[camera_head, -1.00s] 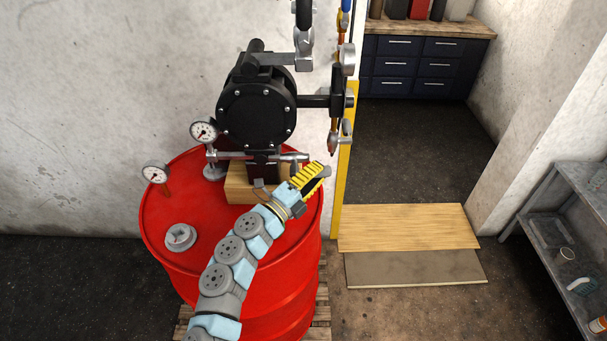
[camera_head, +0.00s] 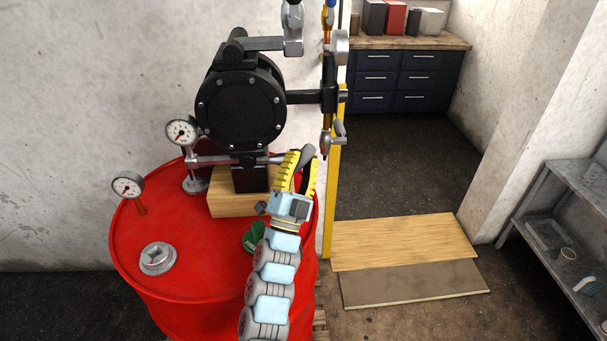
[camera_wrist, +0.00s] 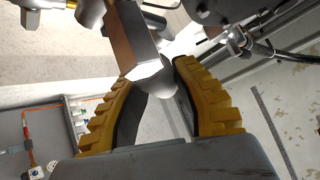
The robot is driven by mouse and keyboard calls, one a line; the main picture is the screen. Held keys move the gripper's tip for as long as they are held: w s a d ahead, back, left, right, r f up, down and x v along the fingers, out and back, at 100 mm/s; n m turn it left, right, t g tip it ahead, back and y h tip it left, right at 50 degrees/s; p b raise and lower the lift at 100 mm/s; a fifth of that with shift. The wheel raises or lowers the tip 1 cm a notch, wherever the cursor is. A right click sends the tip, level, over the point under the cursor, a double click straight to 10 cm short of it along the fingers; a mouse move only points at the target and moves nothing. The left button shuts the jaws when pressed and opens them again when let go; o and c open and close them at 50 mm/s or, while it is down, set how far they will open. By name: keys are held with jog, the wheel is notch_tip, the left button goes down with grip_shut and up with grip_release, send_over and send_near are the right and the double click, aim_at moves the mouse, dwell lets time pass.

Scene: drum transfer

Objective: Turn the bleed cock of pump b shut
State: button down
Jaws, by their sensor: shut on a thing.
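The black pump (camera_head: 240,108) stands on a wooden block (camera_head: 238,192) on a red drum (camera_head: 150,215). I see no letter on it. A silver pipe (camera_head: 225,159) runs below its round cover, and its right end meets my gripper (camera_head: 302,168). The yellow-ribbed fingers are closed around a grey part at that end, which I take for the bleed cock's handle; the fingers partly hide it. In the wrist view, a grey-brown bar with a silver rounded tip (camera_wrist: 150,80) lies between the fingertips of my gripper (camera_wrist: 160,85). The cock's angle is unclear.
Two dial gauges (camera_head: 182,131) and a grey bung (camera_head: 157,258) are on the drum's left side. Boards (camera_head: 400,240) lie on the floor to the right.

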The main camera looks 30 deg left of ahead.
jog(key=shift+s+a+r+n+g+y+b, duration=0.25)
jog(key=shift+n+y+b, duration=0.35)
jog(key=shift+n+y, duration=0.9)
jog(key=shift+s+a+n+g+y+b, duration=0.1)
jog(key=shift+a+n+g+y+b, duration=0.35)
jog(key=shift+n+y, duration=1)
jog(key=shift+s+a+r+n+y+b, duration=0.15)
jog(key=shift+n+y+b, duration=0.6)
jog(key=shift+n+y, duration=0.7)
jog(key=shift+s+a+r+n+g+y, duration=0.1)
jog(key=shift+a+n+g+y, duration=0.1)
jog(key=shift+n+g+y, duration=0.7)
jog(key=shift+s+a+r+n+g+y, duration=0.15)
jog(key=shift+n+g+y, duration=0.2)
jog(key=shift+n+y, duration=0.95)
jog(key=shift+s+a+f+n+g+y, duration=0.15)
jog(key=shift+n+g+y, duration=0.55)
jog(key=shift+n, duration=0.7)
jog(key=shift+a+r+n+g+y, duration=0.15)
jog(key=shift+n+g+y, duration=0.2)
jog(key=shift+n, duration=0.25)
jog(key=c, duration=0.8)
grip_release()
jog(key=shift+w+a, duration=0.1)
jog(key=v, duration=0.7)
jog(key=shift+f, duration=0.3)
